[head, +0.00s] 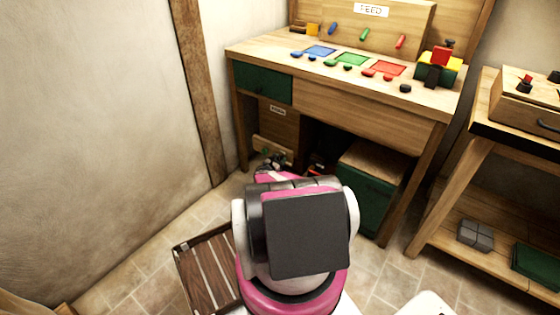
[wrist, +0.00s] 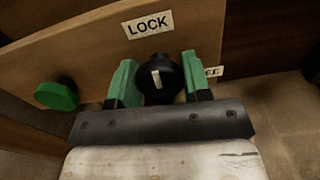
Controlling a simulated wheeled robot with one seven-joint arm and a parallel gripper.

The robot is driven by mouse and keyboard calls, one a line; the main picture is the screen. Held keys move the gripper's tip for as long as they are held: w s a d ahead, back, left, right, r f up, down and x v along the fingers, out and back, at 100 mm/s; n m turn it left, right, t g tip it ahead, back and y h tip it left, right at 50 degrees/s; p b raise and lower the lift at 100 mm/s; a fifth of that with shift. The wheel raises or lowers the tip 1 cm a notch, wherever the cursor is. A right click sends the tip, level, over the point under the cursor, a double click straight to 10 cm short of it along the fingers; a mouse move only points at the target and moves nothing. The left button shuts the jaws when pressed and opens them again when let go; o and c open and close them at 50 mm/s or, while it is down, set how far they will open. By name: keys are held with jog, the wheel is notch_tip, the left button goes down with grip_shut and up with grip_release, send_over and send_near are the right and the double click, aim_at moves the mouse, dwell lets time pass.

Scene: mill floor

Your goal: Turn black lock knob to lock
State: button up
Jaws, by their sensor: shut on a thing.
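The black lock knob (wrist: 160,78) is on a wooden panel, below a white label reading LOCK (wrist: 147,24). A pale pointer mark on the knob stands nearly upright, tilted slightly. My gripper (wrist: 158,80) has its two green fingers on either side of the knob, shut on it. A second label at the knob's right is partly hidden by the right finger. In the head view the wooden panel (head: 277,123) shows under the bench, and my arm hides most of the gripper.
A green round knob (wrist: 57,95) sticks out left of my gripper in the wrist view. The workbench (head: 350,110) stands over the panel. A dark green box (head: 365,195) is under its right side. A slatted wooden crate (head: 208,270) lies on the floor left of my arm.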

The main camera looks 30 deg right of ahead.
jog(key=shift+n, duration=0.5)
jog(key=o, duration=0.9)
